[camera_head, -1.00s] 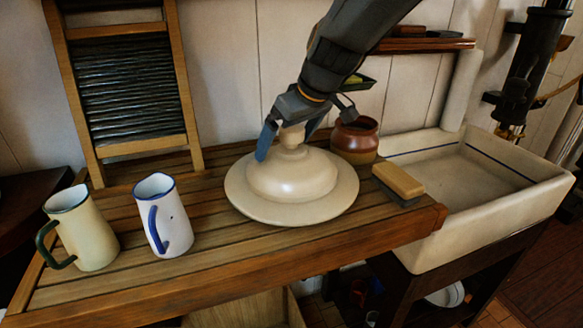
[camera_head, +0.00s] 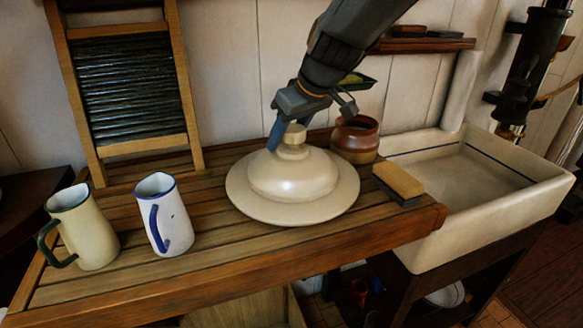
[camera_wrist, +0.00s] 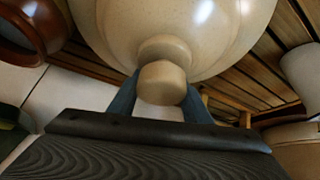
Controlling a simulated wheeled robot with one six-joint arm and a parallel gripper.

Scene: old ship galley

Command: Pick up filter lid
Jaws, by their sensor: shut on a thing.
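The filter lid (camera_head: 292,186) is a cream, wide-brimmed dome with a round knob on top. It is upright at the middle of the slatted wooden board; whether its brim touches the board I cannot tell. My gripper (camera_head: 291,137) comes down from above and is shut on the lid's knob. In the wrist view the knob (camera_wrist: 162,84) sits between the two blue fingers of my gripper (camera_wrist: 160,100), and the cream dome (camera_wrist: 175,28) spreads beyond it. The far side of the brim is hidden.
Two enamel mugs, cream (camera_head: 81,229) and white (camera_head: 165,216), stand to the left. A brown jar (camera_head: 356,140) is close behind the lid. A brush (camera_head: 398,183) lies to the right, beside the white sink (camera_head: 478,190). A washboard (camera_head: 128,90) leans behind on the wooden board (camera_head: 200,262).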

